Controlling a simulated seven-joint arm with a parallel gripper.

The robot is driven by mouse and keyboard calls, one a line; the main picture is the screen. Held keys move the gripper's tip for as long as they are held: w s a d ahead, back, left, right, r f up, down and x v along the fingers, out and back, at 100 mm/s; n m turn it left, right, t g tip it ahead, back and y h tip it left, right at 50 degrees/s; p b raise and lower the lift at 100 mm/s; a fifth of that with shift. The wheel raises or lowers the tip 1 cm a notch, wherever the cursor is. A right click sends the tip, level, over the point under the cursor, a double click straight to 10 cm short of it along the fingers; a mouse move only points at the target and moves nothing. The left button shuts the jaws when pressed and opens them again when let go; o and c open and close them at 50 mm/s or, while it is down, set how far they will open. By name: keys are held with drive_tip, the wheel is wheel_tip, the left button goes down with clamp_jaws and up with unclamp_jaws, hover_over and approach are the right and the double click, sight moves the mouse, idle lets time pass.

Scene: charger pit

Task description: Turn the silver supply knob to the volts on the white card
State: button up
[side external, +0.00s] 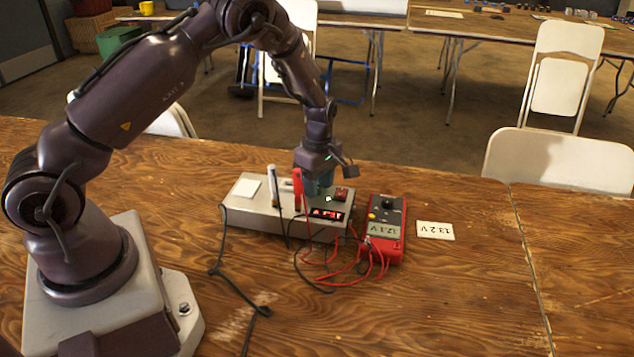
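The grey power supply box (249,213) stands on the wooden table, with a lit red display (327,214) whose digits I cannot read surely. My gripper (319,188) points down at the top of the supply, its teal fingers low over the box. The silver knob is not visible; the gripper may be hiding it. I cannot tell whether the fingers are apart or closed on it. The white card (436,231) lies flat to the right and appears to read 13.2 V, upside down.
A white-topped probe (273,187) and a red probe (297,187) stand upright at the supply. Red and black leads (335,277) loop over the table in front of the supply and meter. The table right of the card is clear.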

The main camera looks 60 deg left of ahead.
drive_tip(key=c, duration=0.7)
drive_tip(key=shift+o, duration=0.2)
drive_tip(key=shift+m, duration=0.4)
drive_tip(key=m, duration=1.2)
drive_tip(key=shift+s+y, duration=0.1)
drive_tip(key=shift+y, duration=0.2)
drive_tip(key=shift+m, duration=2.1)
